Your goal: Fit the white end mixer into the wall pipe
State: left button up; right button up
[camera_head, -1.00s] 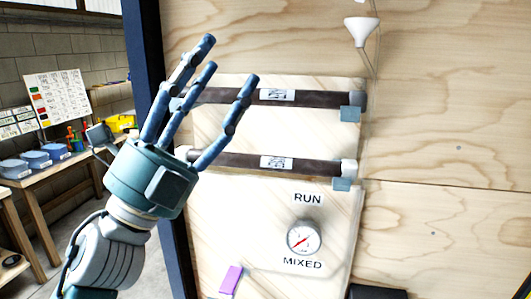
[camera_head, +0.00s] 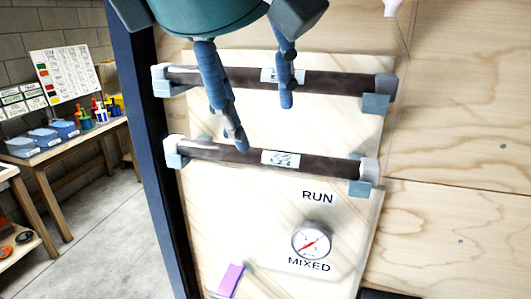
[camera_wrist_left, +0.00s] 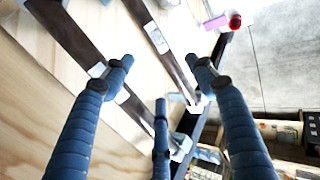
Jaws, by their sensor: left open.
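Two dark pipes, an upper pipe (camera_head: 335,83) and a lower pipe (camera_head: 325,164), run across a pale wooden panel. In the left wrist view the open fingers (camera_wrist_left: 162,66) spread before the slanting pipes. My right gripper is not in view.
Below the pipes are a round gauge (camera_head: 311,241) and a purple tag (camera_head: 230,281). A dark blue post (camera_head: 150,150) edges the panel on the left. Beyond it stands a workbench (camera_head: 70,145) with blue bins. Part of a white funnel (camera_head: 393,6) shows at the top.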

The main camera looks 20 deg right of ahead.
aim_at(259, 149)
pick_arm(q)
jog(key=p+x, duration=0.1)
jog(key=x, duration=0.2)
jog(key=p+x, duration=0.1)
jog(key=x, duration=0.2)
jog(key=p+x, duration=0.1)
jog(key=x, duration=0.2)
jog(key=shift+w+a+f, duration=0.2)
jog(key=shift+w+a, duration=0.05)
jog(key=shift+w, duration=0.15)
jog(key=shift+w+d+f, duration=0.15)
jog(key=shift+w+f, duration=0.1)
jog(key=shift+f, duration=0.05)
jog(key=shift+s, duration=0.2)
jog(key=c, duration=0.6)
jog(key=shift+w, duration=0.1)
jog(key=c, duration=0.8)
